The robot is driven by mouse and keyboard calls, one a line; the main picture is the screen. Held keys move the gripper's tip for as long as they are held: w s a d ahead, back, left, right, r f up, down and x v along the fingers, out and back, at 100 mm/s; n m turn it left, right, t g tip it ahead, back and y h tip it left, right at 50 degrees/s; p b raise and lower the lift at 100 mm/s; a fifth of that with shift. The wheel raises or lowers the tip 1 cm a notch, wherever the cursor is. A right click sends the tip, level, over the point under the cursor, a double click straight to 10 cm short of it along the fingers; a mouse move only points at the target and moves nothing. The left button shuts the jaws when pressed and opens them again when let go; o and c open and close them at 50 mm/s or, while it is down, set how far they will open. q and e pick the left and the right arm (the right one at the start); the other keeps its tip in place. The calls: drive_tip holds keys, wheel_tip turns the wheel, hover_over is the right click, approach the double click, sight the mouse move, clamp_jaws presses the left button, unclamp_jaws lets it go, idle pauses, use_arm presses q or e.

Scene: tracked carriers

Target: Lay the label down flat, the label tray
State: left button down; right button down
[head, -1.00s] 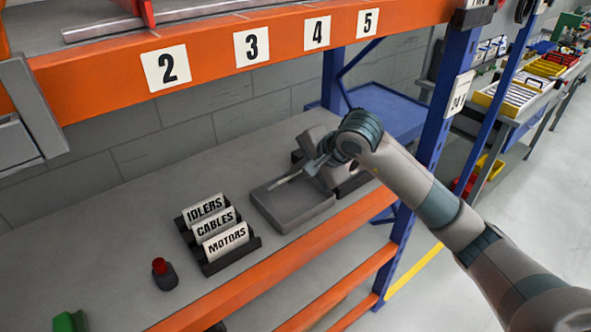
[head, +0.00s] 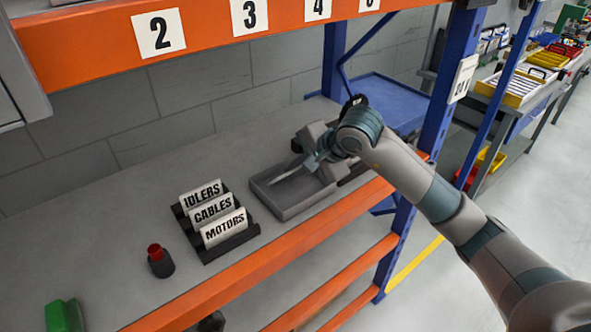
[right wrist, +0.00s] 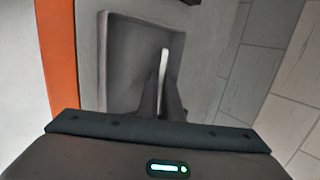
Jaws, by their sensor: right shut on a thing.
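The label tray (head: 284,213) is a shallow grey open tray on the grey shelf. My right gripper (head: 309,163) is over its right part, with the arm coming in from the right. It is shut on the label (head: 285,176), a thin white strip seen nearly edge-on. In the right wrist view the label (right wrist: 164,63) sticks out from between the dark fingers (right wrist: 166,88), over the floor of the tray (right wrist: 108,55). The label stands on edge rather than flat. I cannot tell whether it touches the tray floor. My left gripper is out of view.
A black holder (head: 232,243) with cards reading IDLERS, CABLES and MOTORS stands left of the tray. A red-topped dark stamp-like object (head: 160,262) and a green block (head: 64,316) are further left. An orange numbered beam (head: 200,30) crosses above; a blue post (head: 445,100) stands right.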

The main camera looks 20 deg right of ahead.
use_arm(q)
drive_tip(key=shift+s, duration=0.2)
use_arm(e)
drive_tip(key=c, duration=1.9)
unclamp_jaws()
drive_tip(key=shift+o, duration=0.2)
